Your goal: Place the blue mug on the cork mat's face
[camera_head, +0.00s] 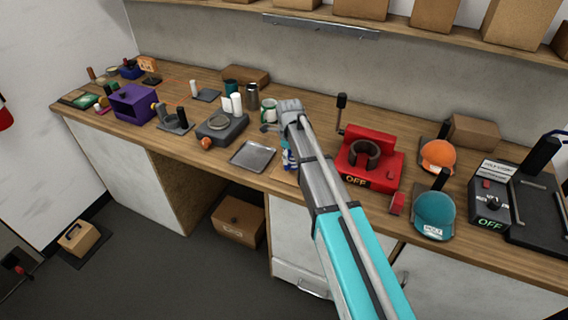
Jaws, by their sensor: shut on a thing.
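A blue and white thing (287,158), which looks like the blue mug, shows beside my arm near the counter's front edge. Most of it is hidden behind my arm, so its tilt cannot be told. My gripper (288,142) is shut on it, with the fingers largely hidden by my wrist. A small tan patch (284,177), probably the cork mat, shows just below it at the counter edge. Whether the mug touches the patch cannot be told.
A red press (372,160) marked OFF stands close right of my arm. A metal tray (253,155) lies left. A white and green mug (268,110) and a grey flask (252,96) stand behind. Orange (438,156) and teal caps (434,213) are further right.

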